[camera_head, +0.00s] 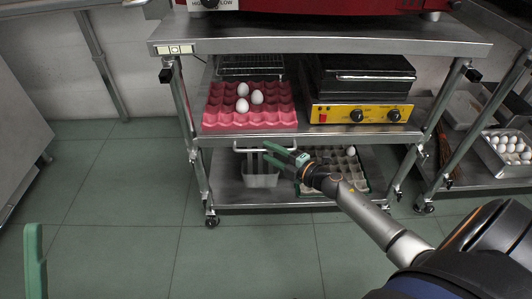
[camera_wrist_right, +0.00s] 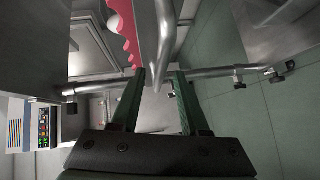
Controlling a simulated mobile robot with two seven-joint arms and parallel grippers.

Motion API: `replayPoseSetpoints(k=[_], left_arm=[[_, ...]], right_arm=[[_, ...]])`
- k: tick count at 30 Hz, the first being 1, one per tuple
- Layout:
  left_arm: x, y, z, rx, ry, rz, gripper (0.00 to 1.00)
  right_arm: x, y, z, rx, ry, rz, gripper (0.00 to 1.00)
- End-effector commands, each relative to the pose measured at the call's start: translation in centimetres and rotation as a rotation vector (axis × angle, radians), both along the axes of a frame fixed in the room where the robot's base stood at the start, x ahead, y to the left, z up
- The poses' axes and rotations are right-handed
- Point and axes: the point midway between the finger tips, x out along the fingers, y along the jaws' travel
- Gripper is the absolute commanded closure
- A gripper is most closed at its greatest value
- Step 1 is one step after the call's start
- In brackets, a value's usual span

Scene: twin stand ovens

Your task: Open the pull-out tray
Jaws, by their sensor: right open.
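The tray that seems to be the pull-out one is the metal middle level (camera_head: 225,131) of the cart, with a pale bar handle (camera_head: 240,150) at its front. It looks pushed in. My right gripper (camera_head: 267,151) is open in front of the handle. In the right wrist view, a bent metal bar (camera_wrist_right: 167,42) reaches down near the gap between the two green fingers (camera_wrist_right: 160,75); I cannot tell if they touch. My left gripper (camera_head: 35,262) shows only as a green finger at the lower left.
A pink egg tray (camera_head: 222,112) with 3 eggs sits on the middle level beside a black grill (camera_head: 350,80) with a yellow panel. A metal container (camera_head: 260,181) and an egg carton (camera_head: 322,187) are on the shelf below. Tiled floor in front is clear.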

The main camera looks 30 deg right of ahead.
Motion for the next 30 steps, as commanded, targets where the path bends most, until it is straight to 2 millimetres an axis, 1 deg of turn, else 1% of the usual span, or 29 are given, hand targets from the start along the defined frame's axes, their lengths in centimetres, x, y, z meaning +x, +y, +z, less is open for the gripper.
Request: replayPoseSetpoints(k=[1, 6, 16, 17, 27, 29, 30], left_arm=[[0.0, 0.0, -0.4, 0.002, 0.0, 0.0, 0.5], [0.0, -0.1, -0.7, 0.005, 0.001, 0.002, 0.5], [0.0, -0.1, -0.8, 0.006, 0.003, 0.002, 0.5], [0.0, -0.1, -0.8, 0.006, 0.003, 0.002, 0.5], [0.1, -0.1, -0.8, 0.006, 0.004, 0.002, 0.5], [0.1, -0.1, -0.8, 0.005, 0.004, 0.003, 0.5], [0.1, -0.1, -0.8, 0.005, 0.004, 0.003, 0.5]], right_arm=[[0.7, 0.1, -0.2, -0.001, -0.002, 0.0, 0.55], [1.8, 0.5, -0.3, 0.001, 0.0, 0.0, 0.55], [2.1, 0.6, -0.3, 0.0, 0.0, 0.0, 0.55], [2.1, 0.6, -0.3, 0.0, 0.0, 0.0, 0.56], [2.1, 0.6, -0.3, 0.001, 0.0, 0.0, 0.95], [2.1, 0.6, -0.3, 0.001, 0.0, 0.0, 1.0], [2.1, 0.6, -0.3, 0.001, 0.0, 0.0, 1.0]])
